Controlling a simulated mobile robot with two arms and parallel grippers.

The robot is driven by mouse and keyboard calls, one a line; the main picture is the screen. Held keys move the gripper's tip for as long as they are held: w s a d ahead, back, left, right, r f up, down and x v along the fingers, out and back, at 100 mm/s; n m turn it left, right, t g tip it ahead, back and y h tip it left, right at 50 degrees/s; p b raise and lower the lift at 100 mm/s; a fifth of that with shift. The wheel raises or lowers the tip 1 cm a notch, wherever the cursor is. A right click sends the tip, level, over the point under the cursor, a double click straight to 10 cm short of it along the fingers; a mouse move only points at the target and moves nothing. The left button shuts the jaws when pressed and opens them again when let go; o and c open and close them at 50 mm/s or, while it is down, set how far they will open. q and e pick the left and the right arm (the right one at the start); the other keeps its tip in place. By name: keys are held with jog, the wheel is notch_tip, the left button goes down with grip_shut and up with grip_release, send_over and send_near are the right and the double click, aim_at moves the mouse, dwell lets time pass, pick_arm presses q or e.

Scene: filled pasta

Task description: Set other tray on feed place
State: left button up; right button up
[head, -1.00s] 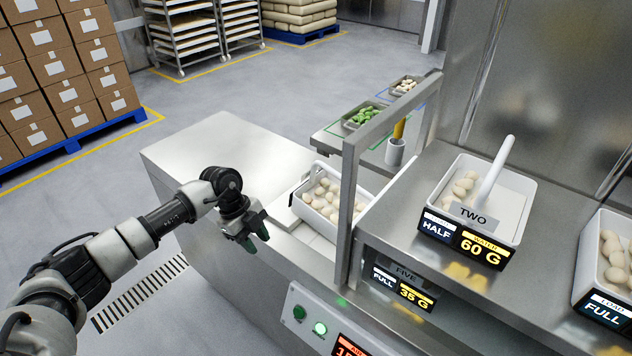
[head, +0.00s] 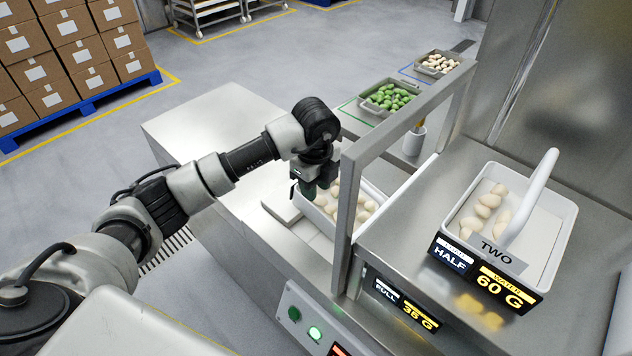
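A white tray (head: 386,204) of pale filled pasta stands on the low metal counter, behind the upright metal frame. The frame post hides part of it. My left gripper (head: 317,184) points down at this tray's left end, over or at its rim. I cannot tell whether its dark fingers touch the rim or are closed on it. A second white tray (head: 563,228) with a raised white handle, labelled TWO, HALF and 60 G, stands on the higher metal shelf at right with several pale pieces. My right gripper is out of view.
The metal frame (head: 345,215) stands close to the right of my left gripper. Small trays of green pieces (head: 390,96) and pale pieces (head: 438,62) stand behind, near a cup (head: 414,141). The counter's left part (head: 215,125) is clear. Stacked boxes (head: 70,50) stand far left.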

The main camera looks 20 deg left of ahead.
aim_at(315, 208)
pick_arm(q)
notch_tip(315, 208, down, 5)
jog(key=shift+f+p, duration=0.1)
jog(key=shift+p, duration=0.55)
notch_tip(315, 208, down, 5)
jog(key=shift+w+r+p, duration=0.1)
jog(key=shift+p, duration=0.35)
jog(key=shift+f, duration=0.35)
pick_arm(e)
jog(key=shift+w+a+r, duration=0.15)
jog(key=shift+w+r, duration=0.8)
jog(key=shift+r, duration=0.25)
pick_arm(q)
grip_shut()
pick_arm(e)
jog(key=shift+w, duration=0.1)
